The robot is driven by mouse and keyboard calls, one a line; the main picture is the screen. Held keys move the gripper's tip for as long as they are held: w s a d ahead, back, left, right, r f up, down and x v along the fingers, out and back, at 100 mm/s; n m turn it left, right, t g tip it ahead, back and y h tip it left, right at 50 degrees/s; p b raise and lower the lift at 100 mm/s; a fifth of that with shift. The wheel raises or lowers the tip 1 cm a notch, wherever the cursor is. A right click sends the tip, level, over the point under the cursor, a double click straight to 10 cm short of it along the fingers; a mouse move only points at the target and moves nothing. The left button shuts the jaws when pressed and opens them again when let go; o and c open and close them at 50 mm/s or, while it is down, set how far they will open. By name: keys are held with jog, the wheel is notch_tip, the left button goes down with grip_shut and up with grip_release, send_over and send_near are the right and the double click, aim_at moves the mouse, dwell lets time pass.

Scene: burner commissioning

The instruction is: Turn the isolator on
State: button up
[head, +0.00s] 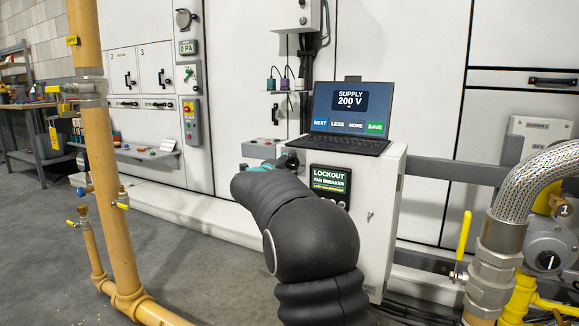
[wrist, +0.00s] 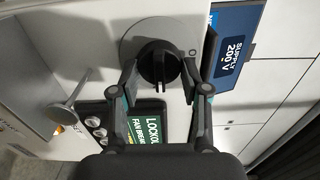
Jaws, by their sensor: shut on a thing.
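A black rotary knob (wrist: 158,66), which looks like the isolator handle, sits on a round grey plate (wrist: 137,37) in the wrist view. Its raised grip bar runs roughly up and down in that view. An "O" mark shows on the plate to its upper right. My gripper (wrist: 159,69) has one finger on each side of the knob and is shut on it. In the head view my arm hides most of the gripper (head: 268,165) and the knob at the left of the white cabinet (head: 380,205).
A laptop (head: 348,118) reading "SUPPLY 200 V" stands on the cabinet. A grey post with a round disc (wrist: 65,110) stands out left of the knob. Yellow pipes (head: 112,200) and a braided hose (head: 525,190) flank the area.

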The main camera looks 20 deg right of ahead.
jog(key=o, duration=1.1)
jog(key=v, duration=1.2)
jog(key=shift+d, duration=0.1)
